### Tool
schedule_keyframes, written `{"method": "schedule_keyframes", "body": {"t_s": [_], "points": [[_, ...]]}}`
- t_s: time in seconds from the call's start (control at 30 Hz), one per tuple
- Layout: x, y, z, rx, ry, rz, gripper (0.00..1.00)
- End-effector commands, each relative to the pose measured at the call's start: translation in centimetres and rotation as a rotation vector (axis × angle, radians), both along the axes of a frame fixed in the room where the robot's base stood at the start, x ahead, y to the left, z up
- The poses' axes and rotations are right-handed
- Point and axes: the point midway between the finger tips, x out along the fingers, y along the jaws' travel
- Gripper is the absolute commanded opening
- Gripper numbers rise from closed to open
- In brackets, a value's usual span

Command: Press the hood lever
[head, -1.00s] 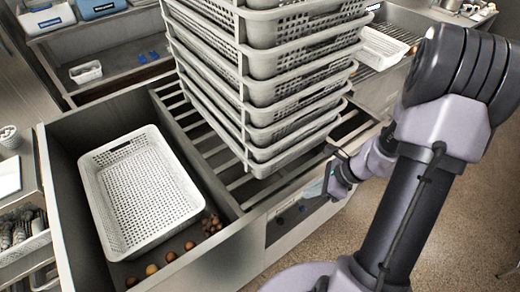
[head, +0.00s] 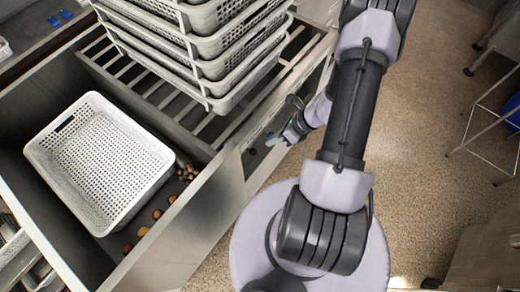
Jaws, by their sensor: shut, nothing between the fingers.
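I cannot make out a hood lever in this view. My gripper (head: 284,136) is small and partly hidden by its own wrist. It is shut and holds nothing. It is beside the front panel of the grey counter (head: 228,190), to the right of the stacked baskets. I cannot tell whether it touches the panel. My arm runs from the lower middle up past the top edge of the picture, and covers part of the floor.
A tall stack of white perforated baskets (head: 222,72) stands on a slatted rack (head: 150,88). A single white basket (head: 72,160) sits in the counter's well, with several small brown round items (head: 143,231) beside it. Open speckled floor (head: 432,120) lies to the right.

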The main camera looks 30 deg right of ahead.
Motion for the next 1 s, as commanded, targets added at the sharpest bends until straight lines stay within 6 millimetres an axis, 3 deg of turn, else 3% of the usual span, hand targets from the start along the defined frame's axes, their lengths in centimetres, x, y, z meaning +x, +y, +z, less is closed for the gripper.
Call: {"method": "schedule_keyframes", "body": {"t_s": [0.1, 0.33, 0.8, 1.0], "points": [[0.9, 1.3, -2.6, 0.001, 0.001, 0.002, 0.0], [2.2, 3.1, -5.6, 0.0, 0.0, 0.002, 0.0], [2.7, 3.6, -6.2, 0.0, 0.0, 0.001, 0.0], [2.6, 2.7, -6.3, -0.001, -0.002, -0.001, 0.0]]}}
